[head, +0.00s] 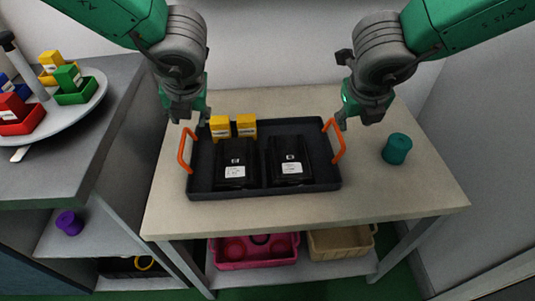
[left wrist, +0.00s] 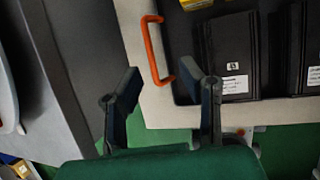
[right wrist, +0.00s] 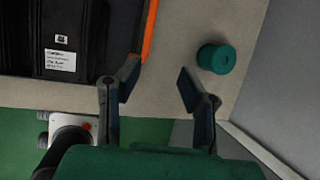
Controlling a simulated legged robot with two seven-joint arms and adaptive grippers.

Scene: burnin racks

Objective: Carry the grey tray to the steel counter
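The grey tray (head: 325,172) sits flat on a beige-topped table (head: 385,195). It has orange handles at its left end (head: 184,150) and right end (head: 335,140), and holds two black labelled cases (head: 236,162) and two small yellow blocks (head: 246,124). My left gripper (head: 190,124) is open above the left handle, which shows ahead between its fingers in the left wrist view (left wrist: 155,50). My right gripper (head: 352,116) is open near the right handle, which shows ahead of its fingers in the right wrist view (right wrist: 150,30). The steel counter (head: 85,145) is at the left.
A round white stand (head: 75,113) with coloured bins occupies part of the counter. A teal cylinder (head: 397,149) stands right of the tray. A pink bin (head: 255,262) and a tan bin (head: 340,242) are on the shelf below. A purple spool (head: 69,223) sits under the counter.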

